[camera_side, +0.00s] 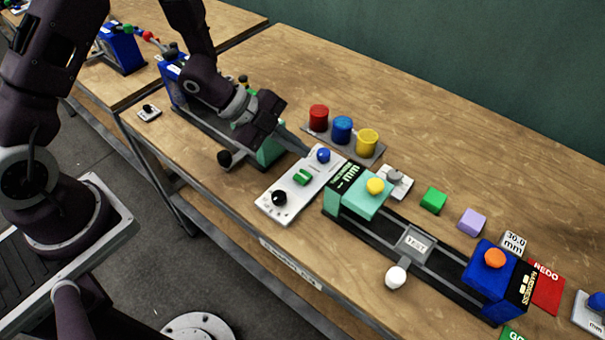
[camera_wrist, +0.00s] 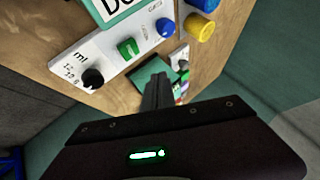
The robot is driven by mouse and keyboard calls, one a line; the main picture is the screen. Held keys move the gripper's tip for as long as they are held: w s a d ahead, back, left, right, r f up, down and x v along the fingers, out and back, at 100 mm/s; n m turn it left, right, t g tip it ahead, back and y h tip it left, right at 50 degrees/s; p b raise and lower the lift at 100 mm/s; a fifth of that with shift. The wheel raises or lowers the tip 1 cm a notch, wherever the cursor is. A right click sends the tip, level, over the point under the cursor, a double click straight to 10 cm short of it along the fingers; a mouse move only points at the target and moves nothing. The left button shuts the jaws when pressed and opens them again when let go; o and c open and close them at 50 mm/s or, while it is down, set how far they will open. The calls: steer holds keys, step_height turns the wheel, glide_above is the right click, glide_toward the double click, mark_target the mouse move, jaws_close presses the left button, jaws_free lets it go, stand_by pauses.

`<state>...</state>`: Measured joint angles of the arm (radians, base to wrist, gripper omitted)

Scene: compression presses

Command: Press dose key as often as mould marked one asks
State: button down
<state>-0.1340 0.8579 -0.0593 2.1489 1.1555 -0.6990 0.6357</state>
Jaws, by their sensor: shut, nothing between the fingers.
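A white panel (camera_side: 288,198) carries a black dial (camera_side: 279,198), a green key (camera_side: 302,177) and a blue button (camera_side: 323,155). In the wrist view the dial (camera_wrist: 92,78) has small print with "ml", and the green key (camera_wrist: 128,48) and blue button (camera_wrist: 165,27) are in line with it. A teal-edged sign (camera_wrist: 115,6) reading "DO", cut off by the frame, stands by the panel. My gripper (camera_side: 306,152) is shut and empty, its tips beside the blue button; I cannot tell whether they touch it. I cannot make out a mould marked one.
Red, blue and yellow cups (camera_side: 367,141) stand behind the panel.

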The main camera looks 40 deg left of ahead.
mark_target(298, 175)
steer(key=shift+f, duration=2.55)
steer(key=shift+f, duration=0.4)
steer(key=shift+f, duration=0.5)
stand_by(0.5)
steer(key=shift+r, duration=0.9)
steer(key=shift+r, duration=0.1)
steer(key=shift+r, duration=2.45)
stand_by(0.5)
